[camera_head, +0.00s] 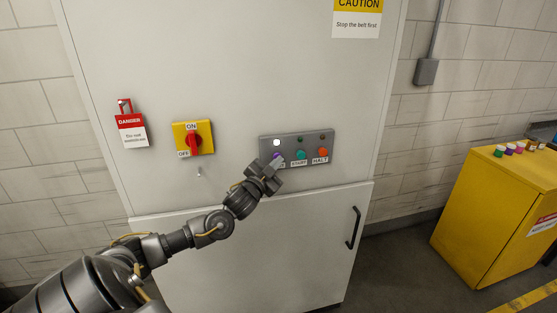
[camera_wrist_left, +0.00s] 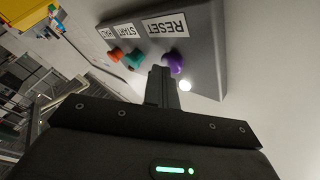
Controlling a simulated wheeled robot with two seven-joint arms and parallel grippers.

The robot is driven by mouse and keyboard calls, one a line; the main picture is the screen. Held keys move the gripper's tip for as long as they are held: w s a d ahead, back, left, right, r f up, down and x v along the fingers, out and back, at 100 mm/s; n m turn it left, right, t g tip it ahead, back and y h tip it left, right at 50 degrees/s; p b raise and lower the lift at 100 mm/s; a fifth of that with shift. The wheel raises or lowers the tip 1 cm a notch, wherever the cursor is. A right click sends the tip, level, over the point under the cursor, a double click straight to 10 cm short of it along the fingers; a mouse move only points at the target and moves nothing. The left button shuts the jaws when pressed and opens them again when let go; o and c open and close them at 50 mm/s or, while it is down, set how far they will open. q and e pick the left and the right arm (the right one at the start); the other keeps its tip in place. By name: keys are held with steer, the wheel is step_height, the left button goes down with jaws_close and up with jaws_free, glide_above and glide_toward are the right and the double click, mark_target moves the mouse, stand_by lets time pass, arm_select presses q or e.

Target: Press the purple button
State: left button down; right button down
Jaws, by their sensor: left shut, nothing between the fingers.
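The purple button (camera_wrist_left: 174,63) sits on a grey control panel (camera_head: 262,143) on the cabinet front, by a label reading RESET in the left wrist view. In the head view the button (camera_head: 277,156) is mostly hidden behind my left gripper (camera_head: 279,161). A white lamp above it is lit. My left gripper is shut and empty, its fingertips (camera_wrist_left: 162,72) at or very near the purple button. I cannot tell whether they touch it. A teal START button (camera_head: 301,155) and an orange HALT button (camera_head: 323,152) are to its right. My right gripper is not in view.
A red rotary switch on a yellow plate (camera_head: 180,134) and a red danger tag (camera_head: 130,122) are left of the panel. A black door handle (camera_head: 354,227) is below right. A yellow cabinet (camera_head: 478,215) with small coloured items on top stands at the right.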

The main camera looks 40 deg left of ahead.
arm_select(q)
steer(key=shift+s+d+p, duration=0.35)
steer(key=shift+s+d, duration=0.35)
steer(key=shift+d, duration=0.2)
steer(key=shift+s+d+p, duration=0.4)
steer(key=shift+s+d, duration=0.3)
steer(key=shift+d, duration=0.35)
steer(key=shift+s+d+p, duration=0.4)
steer(key=shift+s+d, duration=0.3)
steer(key=shift+d, duration=0.35)
